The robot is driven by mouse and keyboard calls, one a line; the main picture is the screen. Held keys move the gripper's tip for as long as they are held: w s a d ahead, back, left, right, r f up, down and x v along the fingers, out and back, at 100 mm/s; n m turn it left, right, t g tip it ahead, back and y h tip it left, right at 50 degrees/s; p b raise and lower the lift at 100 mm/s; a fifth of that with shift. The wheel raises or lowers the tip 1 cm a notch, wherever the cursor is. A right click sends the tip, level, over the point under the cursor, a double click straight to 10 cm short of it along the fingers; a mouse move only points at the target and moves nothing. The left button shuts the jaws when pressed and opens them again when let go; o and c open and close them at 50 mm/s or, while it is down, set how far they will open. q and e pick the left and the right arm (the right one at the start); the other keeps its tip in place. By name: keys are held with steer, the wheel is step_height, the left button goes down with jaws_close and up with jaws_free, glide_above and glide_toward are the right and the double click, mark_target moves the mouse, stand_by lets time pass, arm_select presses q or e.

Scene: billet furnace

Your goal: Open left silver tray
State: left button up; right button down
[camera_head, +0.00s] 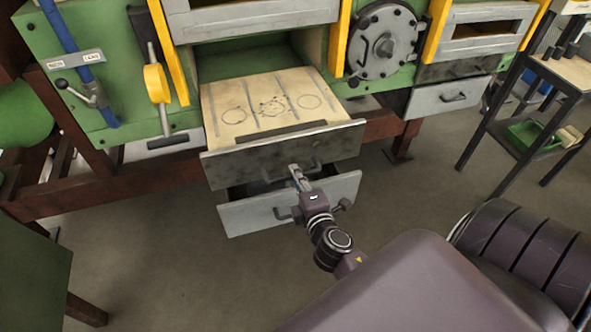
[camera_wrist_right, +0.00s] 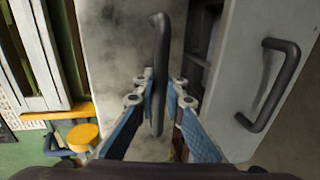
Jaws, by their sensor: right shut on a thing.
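The left silver tray (camera_head: 248,214) is the lower drawer under the green furnace, with a plain light grey front. It stands out from the frame, with a dark gap above its front. Its bar handle is partly behind my right gripper in the head view and shows free in the wrist view (camera_wrist_right: 272,88). Above it, a darker drawer (camera_head: 225,168) with a worn grey front is pulled out. My right gripper (camera_head: 300,177) is at that upper drawer's front. In the wrist view its blue-padded fingers (camera_wrist_right: 158,98) are closed around the dark upper handle (camera_wrist_right: 160,50). My left gripper is not in view.
The upper drawer's wooden board (camera_head: 270,105) bears drawn circles and lines. A round bolted hatch (camera_head: 385,42) and a right silver tray (camera_head: 447,97) are to the right. A rusty beam (camera_head: 110,190) runs left. The floor in front is clear.

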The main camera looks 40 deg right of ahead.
steer(key=shift+s, duration=0.1)
steer(key=c, duration=2)
jaws_free()
steer(key=v, duration=1.2)
steer(key=shift+f, duration=0.1)
steer(key=s+a+f+m+g+y, duration=0.1)
steer(key=s+a+f+m+g, duration=0.15)
steer(key=f, duration=0.75)
steer(key=s+a+f+m+g+y, duration=0.1)
steer(key=s+a+f+g+y, duration=0.2)
steer(key=f, duration=0.8)
steer(key=s+a+f+m+g, duration=0.15)
steer(key=a+f, duration=0.25)
steer(key=f, duration=0.6)
steer(key=s+d+f+m+g, duration=0.1)
steer(key=s+f+m+g, duration=0.1)
steer(key=s+f, duration=0.4)
steer(key=s+d+f+m+g, duration=0.1)
steer(key=s+f+m+g, duration=0.1)
steer(key=s+f, duration=0.4)
steer(key=s+d+f+m+g, duration=0.1)
steer(key=s+f+m+g, duration=0.1)
steer(key=s+f, duration=0.5)
steer(key=shift+s+m+g+y, duration=0.2)
steer(key=shift+s+m, duration=0.05)
steer(key=shift+s, duration=1.15)
steer(key=shift+s+m+g+y, duration=0.2)
steer(key=shift+s+m, duration=0.05)
steer(key=shift+s, duration=1.1)
